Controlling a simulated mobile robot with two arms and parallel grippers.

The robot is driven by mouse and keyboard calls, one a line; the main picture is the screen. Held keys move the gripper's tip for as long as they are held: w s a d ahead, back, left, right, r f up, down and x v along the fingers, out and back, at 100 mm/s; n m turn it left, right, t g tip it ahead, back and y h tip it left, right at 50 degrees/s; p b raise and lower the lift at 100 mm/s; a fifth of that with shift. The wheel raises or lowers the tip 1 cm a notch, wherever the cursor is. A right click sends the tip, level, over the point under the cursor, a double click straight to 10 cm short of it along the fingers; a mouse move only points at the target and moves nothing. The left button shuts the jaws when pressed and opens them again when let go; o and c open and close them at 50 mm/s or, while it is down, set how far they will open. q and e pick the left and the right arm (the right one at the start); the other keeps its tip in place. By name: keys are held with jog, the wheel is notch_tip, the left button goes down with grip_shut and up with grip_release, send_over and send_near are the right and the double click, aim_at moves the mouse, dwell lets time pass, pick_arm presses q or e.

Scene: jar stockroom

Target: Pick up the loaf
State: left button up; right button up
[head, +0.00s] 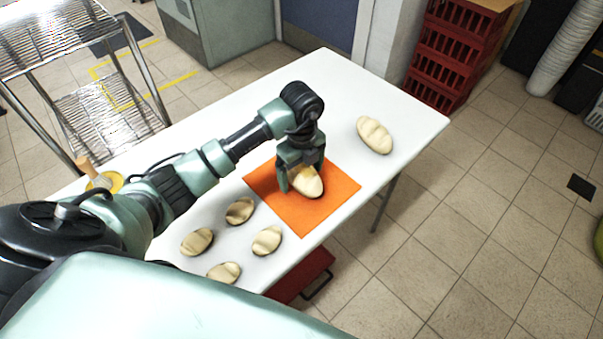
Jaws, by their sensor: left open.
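Several pale, scored loaves are on the white table (333,75). One loaf (309,186) lies on the orange mat (333,194), partly hidden by my left gripper (299,181). The left gripper points down at this loaf with its jaws open, one finger at the loaf's left side. I cannot tell whether the fingers touch it. Another loaf (374,135) lies at the far right of the table. More loaves lie at the near left, among them one loaf (240,211), another (267,241) and another (197,242). My right gripper is not in view.
A yellow round item with a wooden handle (104,182) is at the table's left, partly behind my arm. Red crates (451,55) are stacked beyond the table. A metal rack (110,100) stands at the left. The far part of the tabletop is clear.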

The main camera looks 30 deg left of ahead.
pick_arm(q)
jog(key=shift+f, duration=0.25)
jog(key=shift+r, duration=0.1)
jog(key=c, duration=1.7)
